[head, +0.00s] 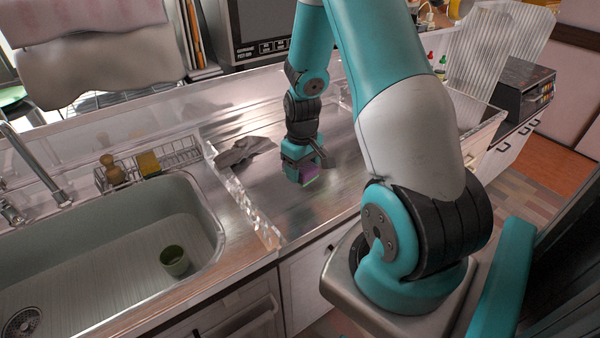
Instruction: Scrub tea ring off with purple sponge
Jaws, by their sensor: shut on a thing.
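My gripper (303,176) points down over the steel counter (330,205) to the right of the sink. It is shut on the purple sponge (310,172), which shows as a small purple block with a greenish lower edge between the fingers. The sponge is at or very near the counter surface; I cannot tell whether it touches. No tea ring can be made out; the spot under the sponge and gripper is hidden.
A crumpled grey cloth (246,150) lies left of my gripper. A clear raised edge (250,208) separates the counter from the sink (100,262), which holds a green cup (174,261). A wire rack (172,157) holds a yellow sponge (148,163) and a brown brush (111,169).

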